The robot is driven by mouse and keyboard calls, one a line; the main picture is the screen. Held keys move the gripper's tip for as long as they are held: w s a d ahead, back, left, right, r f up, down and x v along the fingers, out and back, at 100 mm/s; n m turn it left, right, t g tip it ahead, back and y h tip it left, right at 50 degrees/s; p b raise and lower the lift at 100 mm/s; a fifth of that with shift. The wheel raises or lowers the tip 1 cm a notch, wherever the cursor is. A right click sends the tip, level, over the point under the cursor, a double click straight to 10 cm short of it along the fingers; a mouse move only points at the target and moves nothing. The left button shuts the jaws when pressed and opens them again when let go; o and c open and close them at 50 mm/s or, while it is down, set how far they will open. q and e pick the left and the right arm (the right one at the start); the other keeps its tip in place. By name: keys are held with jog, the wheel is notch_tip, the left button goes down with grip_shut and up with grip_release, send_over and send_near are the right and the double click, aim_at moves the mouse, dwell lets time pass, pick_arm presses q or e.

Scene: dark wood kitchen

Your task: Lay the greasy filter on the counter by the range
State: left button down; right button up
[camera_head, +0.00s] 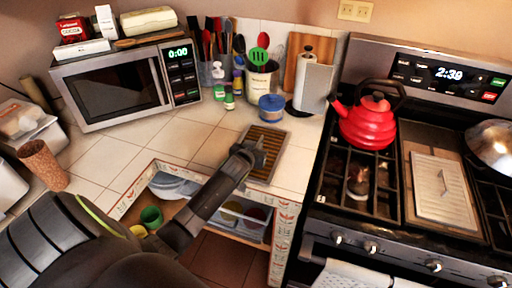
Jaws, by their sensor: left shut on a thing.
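The greasy filter (270,142) is a brownish slatted panel with a grey metal frame. It is over the tiled counter (213,151), close to the left side of the range (336,172). My left gripper (251,157) is shut on the filter's near left edge and hides part of that edge. The filter looks flat and close to the tiles; I cannot tell whether it touches them fully. My right gripper is not in view.
A blue-lidded jar (271,108) and a paper towel roll (314,87) stand just behind the filter. A red kettle (368,126) and a pale slatted panel (443,188) are on the range. An open cabinet (177,205) lies below the counter edge.

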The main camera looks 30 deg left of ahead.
pick_arm(q)
jog(key=shift+f, duration=0.15)
jog(key=c, duration=1.5)
grip_release()
jog(key=shift+r, duration=0.2)
jog(key=shift+s+d+r, duration=0.1)
jog(key=shift+s+r, duration=0.05)
jog(key=shift+s, duration=0.4)
jog(key=b+v, duration=0.1)
jog(key=v, duration=1)
